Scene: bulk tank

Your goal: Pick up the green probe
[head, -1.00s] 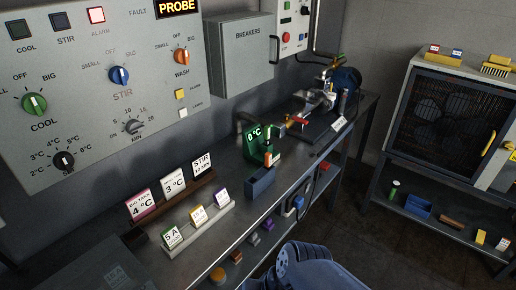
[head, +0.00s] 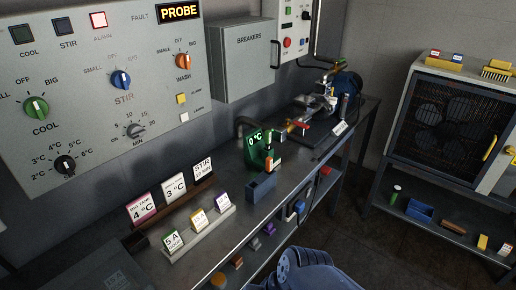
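A small upright piece with a green top and white body (head: 395,194) stands at the left end of the shelf under the right-hand cabinet. A green unit with a "0 °C" display (head: 254,146) stands on the bench, with a slim upright piece (head: 268,140) beside it and a small red-and-white part below. At this size I cannot tell for certain which green item is the probe. My gripper is not visible; only a blue-grey part of my arm shows at the bottom edge.
A blue box (head: 261,186) and card stands (head: 198,234) sit on the bench (head: 240,229). The lower-right shelf (head: 440,230) also holds a blue tray (head: 419,210), a brown bar (head: 453,227) and a yellow block (head: 483,242). Dark floor lies between bench and cabinet.

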